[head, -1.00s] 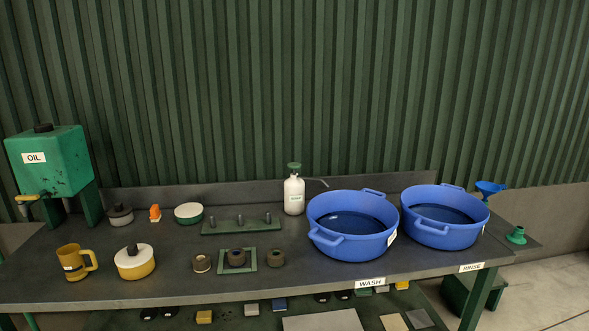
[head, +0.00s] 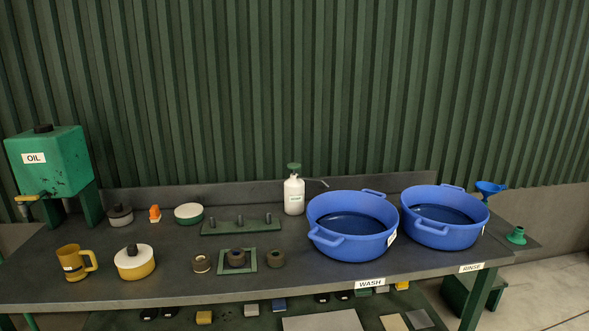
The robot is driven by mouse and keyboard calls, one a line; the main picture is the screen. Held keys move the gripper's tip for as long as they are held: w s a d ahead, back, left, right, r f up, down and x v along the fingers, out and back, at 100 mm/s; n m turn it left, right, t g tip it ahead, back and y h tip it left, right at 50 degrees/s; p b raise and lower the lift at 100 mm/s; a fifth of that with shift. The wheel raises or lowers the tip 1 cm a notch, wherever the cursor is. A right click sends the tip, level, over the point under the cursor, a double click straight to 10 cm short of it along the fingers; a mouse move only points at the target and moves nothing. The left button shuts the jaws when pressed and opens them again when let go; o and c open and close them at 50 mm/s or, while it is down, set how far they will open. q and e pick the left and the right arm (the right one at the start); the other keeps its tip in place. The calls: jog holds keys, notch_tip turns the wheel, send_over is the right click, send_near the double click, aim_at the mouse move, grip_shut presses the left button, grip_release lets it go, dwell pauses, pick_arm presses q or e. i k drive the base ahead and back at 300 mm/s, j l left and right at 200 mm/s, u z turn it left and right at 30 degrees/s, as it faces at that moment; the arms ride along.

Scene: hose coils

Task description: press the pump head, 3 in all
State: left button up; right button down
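A white pump bottle (head: 294,196) stands upright at the back of the bench, just left of the wash basin. Its green pump head (head: 294,167) sits on top, with a thin spout pointing right toward the basin. The bottle carries a small label that is too small to read. Neither of my grippers is in the head view, and nothing touches the pump head.
Two blue basins, wash (head: 349,249) and rinse (head: 444,233), stand to the right. A green oil tank (head: 62,177), a yellow mug (head: 73,265), a lidded yellow pot (head: 135,265) and a green peg rack (head: 222,228) are left. Bench around the bottle's front is fairly clear.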

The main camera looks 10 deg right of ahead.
aim_at(293, 167)
jog(key=i+l+u, duration=0.35)
jog(key=i, duration=0.15)
jog(key=i+l+u, duration=0.7)
jog(key=i+l, duration=0.15)
jog(key=l, duration=0.15)
